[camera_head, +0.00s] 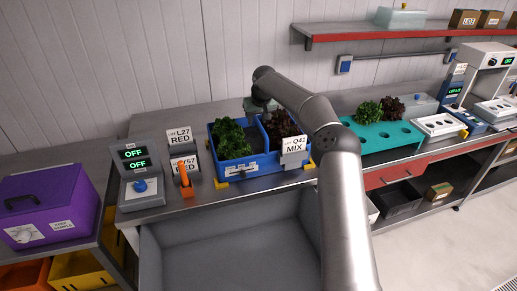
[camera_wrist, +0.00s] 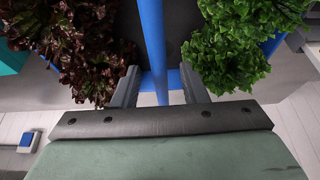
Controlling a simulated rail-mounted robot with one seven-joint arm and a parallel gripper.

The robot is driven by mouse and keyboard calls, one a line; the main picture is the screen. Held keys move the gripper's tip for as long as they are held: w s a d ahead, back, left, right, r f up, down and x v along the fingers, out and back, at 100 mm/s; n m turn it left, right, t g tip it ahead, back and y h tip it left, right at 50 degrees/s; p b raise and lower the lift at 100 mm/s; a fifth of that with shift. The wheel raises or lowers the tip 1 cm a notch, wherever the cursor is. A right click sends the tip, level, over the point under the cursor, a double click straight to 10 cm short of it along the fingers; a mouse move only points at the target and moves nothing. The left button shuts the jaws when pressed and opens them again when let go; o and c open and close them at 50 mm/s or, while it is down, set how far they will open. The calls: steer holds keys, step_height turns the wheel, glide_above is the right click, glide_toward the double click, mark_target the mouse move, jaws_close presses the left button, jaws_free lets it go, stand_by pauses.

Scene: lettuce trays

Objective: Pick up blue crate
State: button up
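The blue crate (camera_head: 243,171) sits on the grey bench in the head view. A divider splits it, with green lettuce (camera_head: 231,138) in the left half and dark red lettuce (camera_head: 279,128) in the right half. My gripper (camera_wrist: 158,72) is at the crate's back side, over its middle. In the wrist view its two fingers are spread apart, with the blue divider (camera_wrist: 153,35) running between them and part of the blue rim by the fingertips. I cannot tell whether the fingers touch the crate. In the head view my arm hides the fingertips.
A white sign reading Q41 MIX (camera_head: 294,145) stands at the crate's front right. An orange-handled device (camera_head: 185,172) and a grey control box (camera_head: 141,185) are left of it. A teal tray (camera_head: 381,139) is to the right. A red-edged shelf (camera_head: 380,35) hangs behind.

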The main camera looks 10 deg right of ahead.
steer(key=shift+w+f, duration=0.1)
steer(key=shift+f, duration=0.3)
stand_by(0.5)
jaws_close()
stand_by(1.4)
steer(key=shift+r, duration=0.2)
